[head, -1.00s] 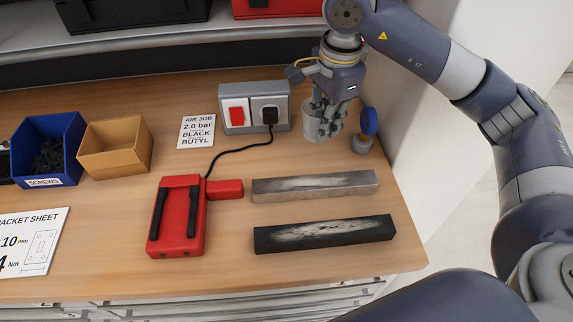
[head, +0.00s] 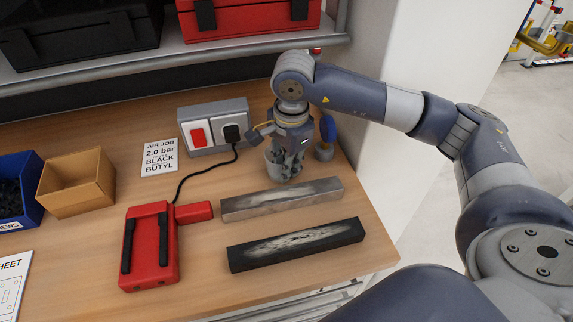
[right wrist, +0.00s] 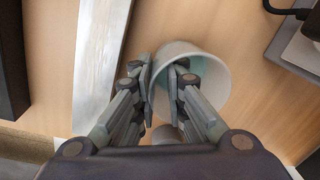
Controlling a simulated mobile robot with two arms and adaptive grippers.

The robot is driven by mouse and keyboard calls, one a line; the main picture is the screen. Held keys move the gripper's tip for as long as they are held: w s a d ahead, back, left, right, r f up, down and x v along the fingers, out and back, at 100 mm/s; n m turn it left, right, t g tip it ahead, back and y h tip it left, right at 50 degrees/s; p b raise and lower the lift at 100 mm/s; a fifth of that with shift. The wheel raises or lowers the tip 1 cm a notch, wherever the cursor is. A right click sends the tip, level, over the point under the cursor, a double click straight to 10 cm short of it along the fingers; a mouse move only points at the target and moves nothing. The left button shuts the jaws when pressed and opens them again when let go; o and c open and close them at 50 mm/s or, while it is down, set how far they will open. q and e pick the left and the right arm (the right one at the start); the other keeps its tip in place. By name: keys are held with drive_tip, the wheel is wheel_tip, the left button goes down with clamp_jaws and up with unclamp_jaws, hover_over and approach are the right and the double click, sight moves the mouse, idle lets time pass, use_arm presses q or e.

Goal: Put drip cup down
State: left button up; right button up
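The drip cup (head: 271,164), light grey, stands low near the back of the workbench, just behind the pale metal bar. The right wrist view shows its open mouth and teal inside (right wrist: 208,66). My right gripper (head: 287,168) is at the cup. In the right wrist view its fingers (right wrist: 162,75) straddle the cup's near-left wall, one outside it and one inside. A gap shows between the fingertips, wider than the wall. Whether the cup's base fully touches the bench is hidden. My left gripper is out of view.
The pale bar (head: 285,199) and a dark bar (head: 297,244) lie in front of the cup. A socket box (head: 214,126) with a black plug and cable is to its left. A blue round item (head: 327,130) stands close behind right. A red device (head: 150,247) lies left.

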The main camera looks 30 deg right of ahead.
drive_tip(key=o, duration=0.4)
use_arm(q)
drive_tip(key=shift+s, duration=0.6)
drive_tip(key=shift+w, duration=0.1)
use_arm(e)
drive_tip(key=shift+r, duration=0.25)
drive_tip(key=r, duration=0.3)
drive_tip(key=r+b, duration=0.1)
drive_tip(key=r, duration=0.3)
drive_tip(key=s+r, duration=0.1)
drive_tip(key=r, duration=0.2)
drive_tip(key=shift+r, duration=0.25)
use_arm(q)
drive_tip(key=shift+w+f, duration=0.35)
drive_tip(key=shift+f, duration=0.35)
use_arm(e)
drive_tip(key=shift+r, duration=0.65)
